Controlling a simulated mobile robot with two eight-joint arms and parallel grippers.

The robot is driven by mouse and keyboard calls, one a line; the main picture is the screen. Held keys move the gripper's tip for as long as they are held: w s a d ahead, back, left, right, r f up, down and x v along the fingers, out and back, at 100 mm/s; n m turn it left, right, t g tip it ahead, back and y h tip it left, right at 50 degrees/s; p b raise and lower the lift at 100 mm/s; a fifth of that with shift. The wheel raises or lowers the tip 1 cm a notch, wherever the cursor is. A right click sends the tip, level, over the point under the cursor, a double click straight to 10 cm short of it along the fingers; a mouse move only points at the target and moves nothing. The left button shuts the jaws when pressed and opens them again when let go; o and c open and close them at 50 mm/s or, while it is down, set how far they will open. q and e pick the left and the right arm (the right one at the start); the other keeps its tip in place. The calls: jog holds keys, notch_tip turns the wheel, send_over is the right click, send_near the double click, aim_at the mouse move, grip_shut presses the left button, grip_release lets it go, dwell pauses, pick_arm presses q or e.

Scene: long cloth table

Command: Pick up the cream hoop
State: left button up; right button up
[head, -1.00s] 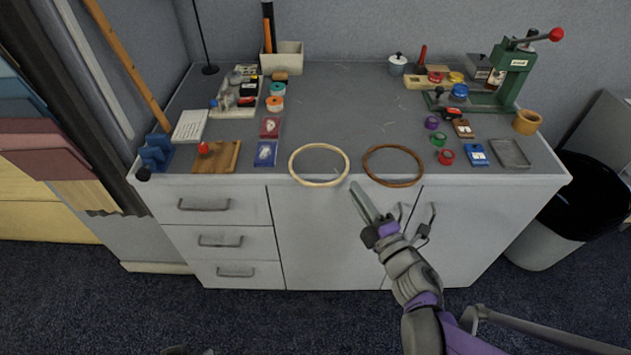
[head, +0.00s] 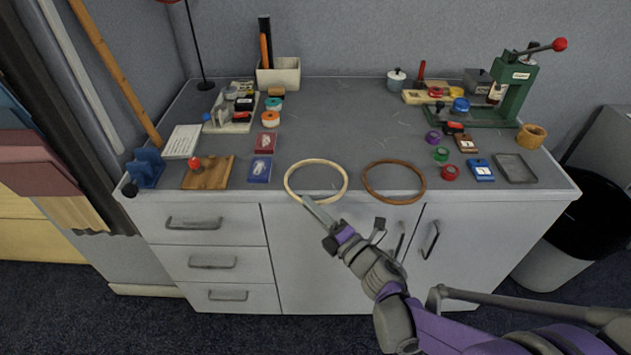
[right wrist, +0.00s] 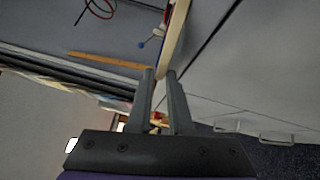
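The cream hoop (head: 316,161) lies flat at the front of the grey tabletop, with its near rim sticking out past the front edge. My right gripper (head: 306,199) reaches in from the lower right, with its fingertips at the hoop's near rim, slightly left of its middle. In the right wrist view the two fingers (right wrist: 159,73) stand apart with a narrow gap. The cream hoop (right wrist: 176,35) shows there edge-on as a pale band running down to the gap. I cannot tell whether the fingers touch it. My left gripper is not in view.
A brown hoop (head: 423,185) lies just right of the cream one, also overhanging the front edge. A blue card (head: 260,170) and a wooden board (head: 208,174) lie to the left. The middle of the tabletop (head: 345,120) is clear.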

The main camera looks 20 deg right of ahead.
jog(key=shift+w+a+r, duration=0.1)
jog(key=shift+w+a, duration=0.1)
jog(key=shift+w, duration=0.35)
grip_shut()
notch_tip(320, 180, up, 10)
jog(key=p, duration=0.3)
jog(key=shift+p, duration=0.4)
